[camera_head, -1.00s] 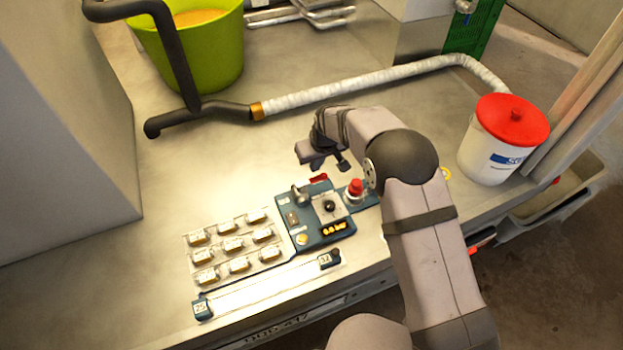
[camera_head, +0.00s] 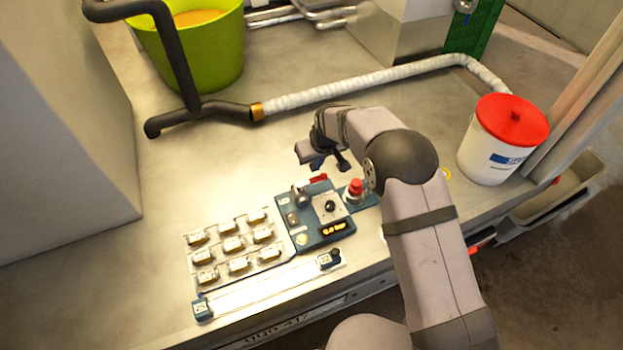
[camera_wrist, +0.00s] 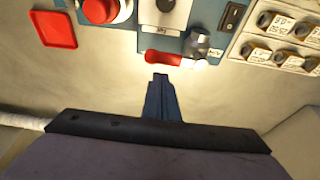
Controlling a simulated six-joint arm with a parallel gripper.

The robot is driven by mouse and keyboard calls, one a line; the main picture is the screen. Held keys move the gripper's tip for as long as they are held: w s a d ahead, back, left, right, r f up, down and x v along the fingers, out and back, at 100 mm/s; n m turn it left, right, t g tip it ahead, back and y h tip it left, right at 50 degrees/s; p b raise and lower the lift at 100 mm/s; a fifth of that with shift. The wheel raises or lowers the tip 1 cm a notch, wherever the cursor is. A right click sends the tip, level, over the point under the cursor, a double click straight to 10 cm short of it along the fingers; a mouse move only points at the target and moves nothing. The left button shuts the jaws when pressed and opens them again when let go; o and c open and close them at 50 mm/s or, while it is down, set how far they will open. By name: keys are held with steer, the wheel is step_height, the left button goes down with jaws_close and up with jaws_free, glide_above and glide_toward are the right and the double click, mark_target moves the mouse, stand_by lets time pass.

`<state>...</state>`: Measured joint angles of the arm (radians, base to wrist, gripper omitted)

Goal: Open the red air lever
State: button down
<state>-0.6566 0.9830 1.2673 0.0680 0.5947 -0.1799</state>
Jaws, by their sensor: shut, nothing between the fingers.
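The red air lever (camera_wrist: 163,57) is a short red handle at the edge of the blue control panel in the wrist view. In the head view the red lever (camera_head: 318,179) shows at the panel's far edge, just below my gripper. My gripper (camera_wrist: 160,78) is shut and empty, its fingertips pointing at the lever with a small gap in the picture. In the head view my gripper (camera_head: 331,163) hangs over the table just behind the panel. Whether the fingertips touch the lever cannot be told.
The blue control panel (camera_head: 298,241) carries a red mushroom button (camera_head: 355,187) near the lever and a metal knob (camera_wrist: 199,43). Labelled blocks (camera_head: 232,243) stand left of it. A white hose (camera_head: 370,83) crosses behind. A red-lidded bucket (camera_head: 490,150) stands at right.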

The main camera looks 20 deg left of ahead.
mark_target(321, 178)
steer(key=shift+f, duration=0.1)
steer(key=shift+s+d+f+b, duration=0.25)
steer(key=shift+f+b, duration=0.15)
steer(key=shift+f, duration=0.15)
steer(key=shift+d, duration=0.1)
steer(key=shift+s+d, duration=0.7)
steer(key=shift+d, duration=0.2)
steer(key=shift+s+d+p, duration=0.45)
steer(key=shift+s+d, duration=0.25)
steer(key=shift+s, duration=0.35)
